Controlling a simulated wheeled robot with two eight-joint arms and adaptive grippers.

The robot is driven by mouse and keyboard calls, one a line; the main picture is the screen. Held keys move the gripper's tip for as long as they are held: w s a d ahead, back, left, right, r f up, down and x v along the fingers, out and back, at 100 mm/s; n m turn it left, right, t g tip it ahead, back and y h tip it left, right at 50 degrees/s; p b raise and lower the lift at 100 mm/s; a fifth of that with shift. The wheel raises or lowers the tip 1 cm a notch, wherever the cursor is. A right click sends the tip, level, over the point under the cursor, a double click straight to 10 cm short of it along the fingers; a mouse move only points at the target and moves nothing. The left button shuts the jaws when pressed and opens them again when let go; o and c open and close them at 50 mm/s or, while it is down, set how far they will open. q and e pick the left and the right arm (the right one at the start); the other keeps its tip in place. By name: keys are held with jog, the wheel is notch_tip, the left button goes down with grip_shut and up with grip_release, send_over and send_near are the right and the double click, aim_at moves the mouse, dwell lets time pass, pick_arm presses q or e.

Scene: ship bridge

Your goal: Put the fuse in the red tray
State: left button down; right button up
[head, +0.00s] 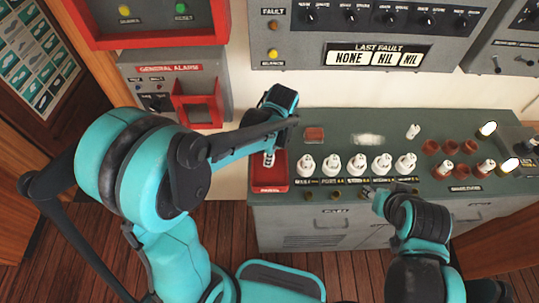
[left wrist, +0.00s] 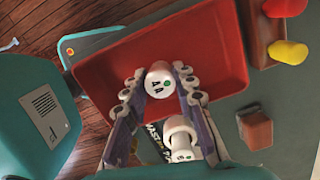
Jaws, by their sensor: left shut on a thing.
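The red tray (head: 279,184) sits at the left end of the green counter, and it fills much of the left wrist view (left wrist: 215,52). My left gripper (head: 268,155) is over the tray. In the left wrist view its two fingers (left wrist: 160,84) are shut on a white fuse (left wrist: 160,76) with a green dot and dark marking on its end. In the head view part of this fuse (head: 268,160) shows below the gripper, within the tray's outline; whether it touches the floor is unclear. My right gripper (head: 371,193) is at the counter's front edge, its opening unclear.
Several white fuses (head: 357,164) stand in a row right of the tray. Brown sockets (head: 431,147), some filled, are farther right. A small reddish block (head: 314,134) lies behind the row. One loose white fuse (head: 412,131) stands near the back. Grey panels rise behind.

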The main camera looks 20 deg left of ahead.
pick_arm(q)
jog(key=shift+f, duration=0.2)
jog(key=c, duration=1.2)
grip_release()
jog(key=shift+r, duration=0.1)
jog(key=shift+r, duration=0.1)
